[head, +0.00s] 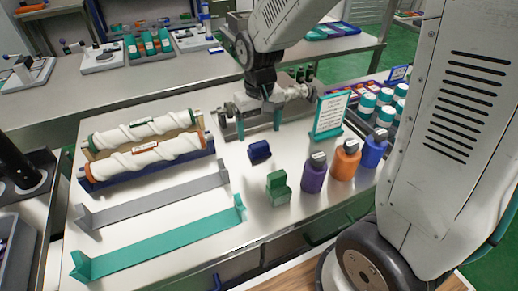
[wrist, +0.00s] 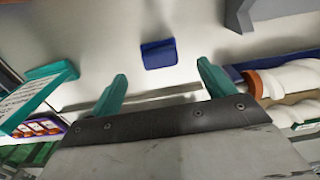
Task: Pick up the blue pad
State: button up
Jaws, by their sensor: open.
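The blue pad (head: 259,151) is a small dark blue block on the white table, near the middle in the head view. In the wrist view the blue pad (wrist: 159,54) lies ahead of the fingertips, between their lines. My gripper (head: 258,120) has teal fingers pointing down and is behind the pad in the head view. In the wrist view my gripper (wrist: 162,84) is open, with nothing between its fingers. The pad is apart from both fingers.
A green block (head: 278,188) and purple, orange and blue bottles (head: 345,160) stand right of the pad. A teal-framed sign (head: 331,116) stands behind them. White rolls on a rack (head: 147,150), a grey tray (head: 155,200) and a teal tray (head: 160,240) are at left.

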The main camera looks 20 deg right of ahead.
aim_at(259, 144)
jog(key=f, duration=0.7)
jog(key=shift+w, duration=0.25)
jog(key=c, duration=1.1)
